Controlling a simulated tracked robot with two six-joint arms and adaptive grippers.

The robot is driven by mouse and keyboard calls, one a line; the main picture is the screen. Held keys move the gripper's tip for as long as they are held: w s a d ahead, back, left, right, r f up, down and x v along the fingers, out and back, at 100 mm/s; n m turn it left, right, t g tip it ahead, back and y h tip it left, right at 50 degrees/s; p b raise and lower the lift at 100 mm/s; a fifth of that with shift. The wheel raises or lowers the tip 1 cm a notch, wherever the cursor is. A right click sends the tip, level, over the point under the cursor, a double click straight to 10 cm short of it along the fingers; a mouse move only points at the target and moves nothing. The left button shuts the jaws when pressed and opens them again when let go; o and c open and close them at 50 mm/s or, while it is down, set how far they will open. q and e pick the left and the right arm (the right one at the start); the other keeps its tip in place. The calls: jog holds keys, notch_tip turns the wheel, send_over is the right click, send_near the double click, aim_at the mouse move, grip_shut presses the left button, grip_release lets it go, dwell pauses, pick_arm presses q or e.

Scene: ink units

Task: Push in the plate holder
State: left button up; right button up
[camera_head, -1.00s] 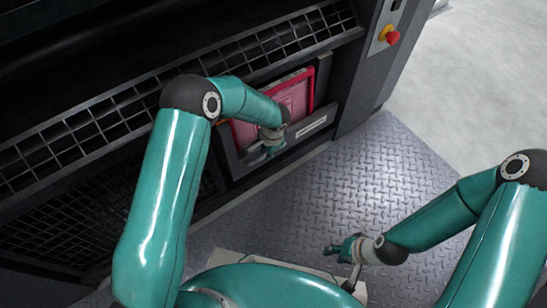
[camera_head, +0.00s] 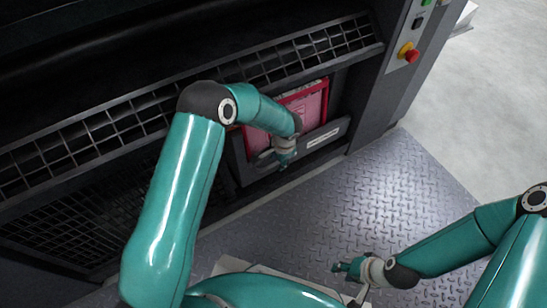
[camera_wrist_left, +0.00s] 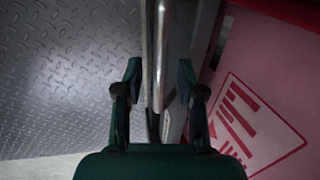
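The plate holder is a pink plate in a red frame (camera_head: 312,100), set in a recess low in the dark machine, behind a grey front bar with a white label (camera_head: 323,139). The pink plate (camera_wrist_left: 255,125) with a white marking fills the right of the left wrist view. My left gripper (camera_head: 283,155) is at the left part of the holder's front. In the wrist view its fingers (camera_wrist_left: 158,82) stand apart on either side of a shiny metal bar (camera_wrist_left: 159,45), with visible gaps. My right gripper (camera_head: 350,268) hangs over the floor plate, away from the holder; its finger opening is unclear.
Black grilles (camera_head: 110,125) run along the machine above and left of the recess. A panel with a red emergency button (camera_head: 410,53) is at upper right. The diamond-plate floor (camera_head: 375,195) in front is clear.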

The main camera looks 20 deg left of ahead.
pick_arm(q)
jog(key=shift+r, duration=0.15)
notch_tip(320, 180, up, 11)
jog(key=s+d, duration=0.1)
jog(key=shift+s+d+r, duration=0.2)
jog(key=shift+s+d, duration=0.05)
jog(key=shift+d, duration=0.1)
